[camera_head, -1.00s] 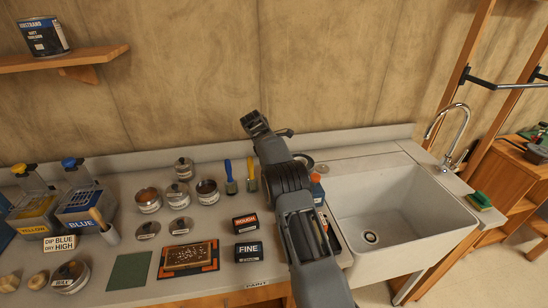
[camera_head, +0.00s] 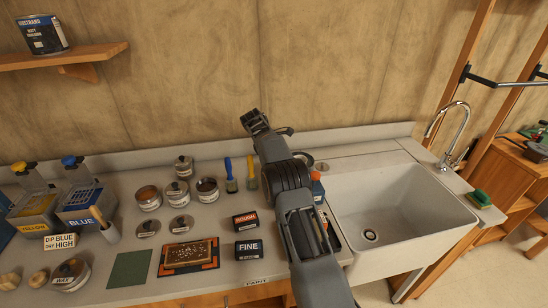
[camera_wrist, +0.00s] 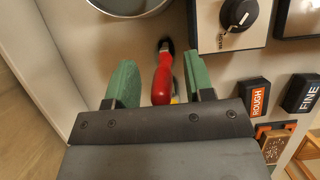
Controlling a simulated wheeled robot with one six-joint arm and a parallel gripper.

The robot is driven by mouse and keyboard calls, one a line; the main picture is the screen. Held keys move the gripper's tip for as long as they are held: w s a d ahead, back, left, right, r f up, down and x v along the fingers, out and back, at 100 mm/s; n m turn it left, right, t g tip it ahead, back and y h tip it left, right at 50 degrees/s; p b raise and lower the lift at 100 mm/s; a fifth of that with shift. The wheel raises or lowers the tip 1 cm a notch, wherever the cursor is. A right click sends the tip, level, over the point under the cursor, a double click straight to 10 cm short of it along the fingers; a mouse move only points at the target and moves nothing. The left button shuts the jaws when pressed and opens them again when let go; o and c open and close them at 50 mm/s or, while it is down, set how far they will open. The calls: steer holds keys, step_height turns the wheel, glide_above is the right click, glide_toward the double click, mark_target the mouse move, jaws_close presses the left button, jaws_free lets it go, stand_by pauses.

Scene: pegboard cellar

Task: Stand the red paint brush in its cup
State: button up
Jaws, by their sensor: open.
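The red paint brush (camera_wrist: 162,78) shows by its red handle in the wrist view, in the gap between the green finger pads of my gripper (camera_wrist: 160,82). The pads are apart, with room on both sides of the handle. A dark end shows just above the red part, and the lower part is hidden behind my gripper body. I cannot make out the brush's cup for certain in either view.
A blue-handled brush (camera_head: 230,170) and a yellow-handled brush (camera_head: 251,170) stand left of my arm. The ROUGH block (camera_head: 245,222) and FINE block (camera_head: 248,250) lie nearer. A round metal rim (camera_wrist: 130,16) shows in the wrist view. The sink (camera_head: 400,205) is right.

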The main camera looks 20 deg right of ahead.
steer(key=p+v, duration=0.7)
steer(key=v, duration=0.6)
steer(key=shift+r, duration=0.4)
steer(key=shift+a, duration=0.1)
